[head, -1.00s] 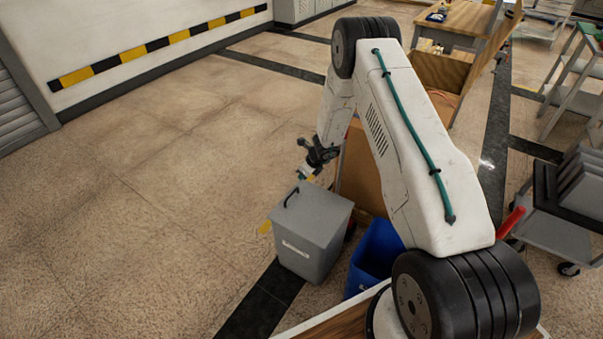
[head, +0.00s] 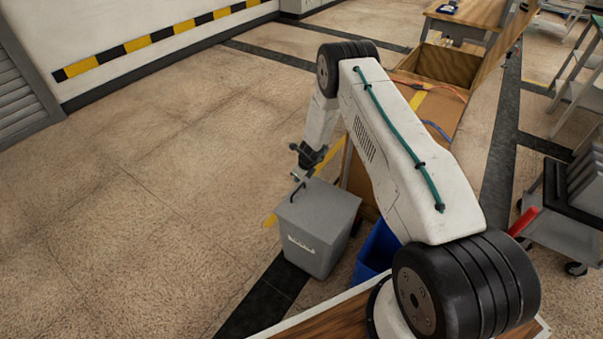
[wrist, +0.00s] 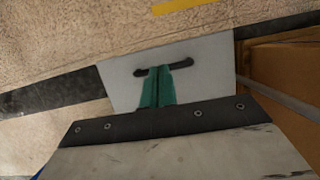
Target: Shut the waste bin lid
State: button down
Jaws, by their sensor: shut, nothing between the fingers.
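The grey waste bin (head: 313,257) stands on the floor left of the blue bin in the head view. Its grey lid (head: 325,209) lies flat across the top, with no gap that I can see. A dark handle (head: 294,193) sits at the lid's far left edge. My gripper (head: 297,175) is shut and empty, just above that handle. In the wrist view the green fingers (wrist: 157,88) overlap the pale lid (wrist: 207,82) below the black handle (wrist: 182,65). Whether they touch the lid or handle I cannot tell.
A blue bin (head: 376,251) stands to the right of the grey one. A brown wooden crate (head: 447,65) and a cardboard-coloured box side lie behind my arm. A grey cart (head: 560,232) stands at right. The floor at left is clear.

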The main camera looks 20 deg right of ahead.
jog(key=shift+x, duration=2.5)
jog(key=shift+a, duration=0.1)
